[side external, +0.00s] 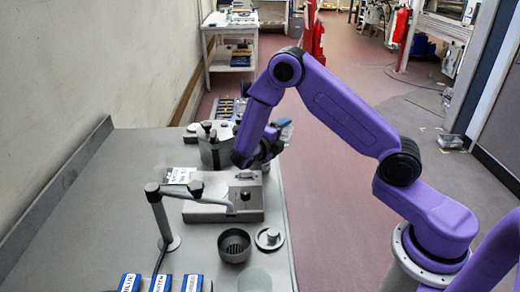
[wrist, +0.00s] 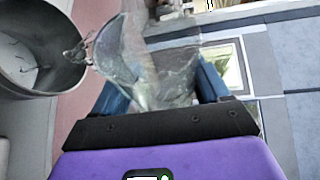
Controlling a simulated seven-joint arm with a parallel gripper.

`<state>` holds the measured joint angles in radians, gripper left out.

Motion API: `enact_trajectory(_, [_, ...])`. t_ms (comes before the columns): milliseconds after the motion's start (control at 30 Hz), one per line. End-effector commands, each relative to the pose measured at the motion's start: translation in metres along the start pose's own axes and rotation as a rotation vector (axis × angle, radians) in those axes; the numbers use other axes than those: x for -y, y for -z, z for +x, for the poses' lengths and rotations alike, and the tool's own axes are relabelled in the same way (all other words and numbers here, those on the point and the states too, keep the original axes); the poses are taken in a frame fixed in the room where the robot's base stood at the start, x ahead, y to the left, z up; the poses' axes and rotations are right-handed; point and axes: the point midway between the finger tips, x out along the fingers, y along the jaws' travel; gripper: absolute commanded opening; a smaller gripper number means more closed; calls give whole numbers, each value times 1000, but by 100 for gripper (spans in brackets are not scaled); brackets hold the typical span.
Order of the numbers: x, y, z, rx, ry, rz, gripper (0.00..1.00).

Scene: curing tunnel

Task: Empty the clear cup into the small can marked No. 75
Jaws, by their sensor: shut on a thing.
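My gripper (wrist: 162,88) is shut on a clear cup (wrist: 128,45), which sits between its blue fingers in the wrist view. The cup is tilted, with its mouth toward the left and close to the rim of a grey can (wrist: 35,75). Small dark marks show at the cup's mouth; I cannot tell if they are contents. A dark speck lies inside the can. In the side view my gripper (side external: 276,134) is beyond the grey machine, beside a grey pot (side external: 214,150). No marking No. 75 is readable.
A grey machine (side external: 222,206) with a bent pipe (side external: 172,215) stands on the bench (side external: 95,225). A dark round bowl (side external: 234,246) and a small lidded dish (side external: 268,239) are in front. Blue-labelled boxes (side external: 161,283) line the near edge. The bench's left side is clear.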

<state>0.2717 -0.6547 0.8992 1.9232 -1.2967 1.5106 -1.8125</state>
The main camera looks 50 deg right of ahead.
Motion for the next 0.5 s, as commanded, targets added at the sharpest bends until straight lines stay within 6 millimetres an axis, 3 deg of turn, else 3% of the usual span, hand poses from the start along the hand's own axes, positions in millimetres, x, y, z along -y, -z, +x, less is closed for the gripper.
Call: enact_trajectory(500, [2,-1,0,-4,15,-34,41])
